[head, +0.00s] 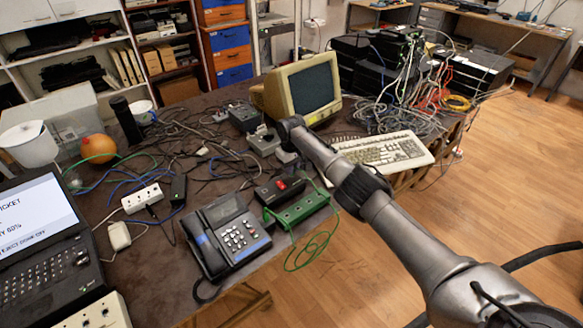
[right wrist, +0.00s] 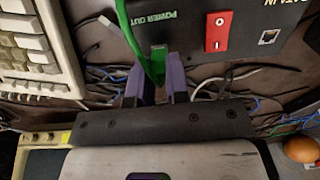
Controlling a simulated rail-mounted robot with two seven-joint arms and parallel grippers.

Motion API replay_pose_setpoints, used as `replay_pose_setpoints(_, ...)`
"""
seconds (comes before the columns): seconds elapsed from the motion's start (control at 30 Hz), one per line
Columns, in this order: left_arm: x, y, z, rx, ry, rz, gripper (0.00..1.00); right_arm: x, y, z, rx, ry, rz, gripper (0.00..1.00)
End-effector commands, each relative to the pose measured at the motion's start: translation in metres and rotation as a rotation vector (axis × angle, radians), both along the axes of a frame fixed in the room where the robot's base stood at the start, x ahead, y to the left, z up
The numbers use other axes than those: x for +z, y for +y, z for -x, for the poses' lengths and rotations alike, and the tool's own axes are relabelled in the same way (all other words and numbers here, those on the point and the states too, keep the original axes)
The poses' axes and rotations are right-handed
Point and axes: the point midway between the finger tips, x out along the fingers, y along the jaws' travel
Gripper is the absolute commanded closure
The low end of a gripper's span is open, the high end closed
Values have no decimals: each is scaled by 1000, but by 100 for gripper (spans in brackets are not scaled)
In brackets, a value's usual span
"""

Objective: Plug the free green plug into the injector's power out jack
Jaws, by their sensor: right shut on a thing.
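The injector (head: 280,190) is a black box with a red switch, near the table's front edge in the head view. In the right wrist view the injector (right wrist: 185,25) shows its "POWER OUT" label and a data socket. My right gripper (head: 287,158) is at the injector's far side. In the right wrist view its purple fingers (right wrist: 157,88) are shut on the green plug (right wrist: 158,56), with the plug's tip at the injector's edge by that label. I cannot tell whether the tip is inside the jack, which is hidden. My left gripper is not in view.
A green block (head: 298,210) with a looped green cable (head: 318,248) lies in front of the injector. A desk phone (head: 228,235) stands to its left, a keyboard (head: 383,152) to its right. Loose cables and a beige monitor (head: 300,88) are behind.

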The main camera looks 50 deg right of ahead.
Motion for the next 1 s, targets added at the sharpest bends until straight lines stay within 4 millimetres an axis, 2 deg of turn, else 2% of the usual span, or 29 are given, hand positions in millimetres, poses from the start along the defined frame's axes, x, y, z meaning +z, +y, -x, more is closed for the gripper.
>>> replay_pose_setpoints(0.53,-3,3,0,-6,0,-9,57,-6,0,0,0,1,0,100)
replay_pose_setpoints(0.57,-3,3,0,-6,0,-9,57,-6,0,0,0,1,0,83)
replay_pose_setpoints(0.6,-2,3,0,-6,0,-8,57,-6,0,0,0,1,0,79)
replay_pose_setpoints(0.87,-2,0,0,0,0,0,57,-6,0,0,0,0,0,55)
replay_pose_setpoints(1.0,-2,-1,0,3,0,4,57,-6,0,0,0,0,0,55)
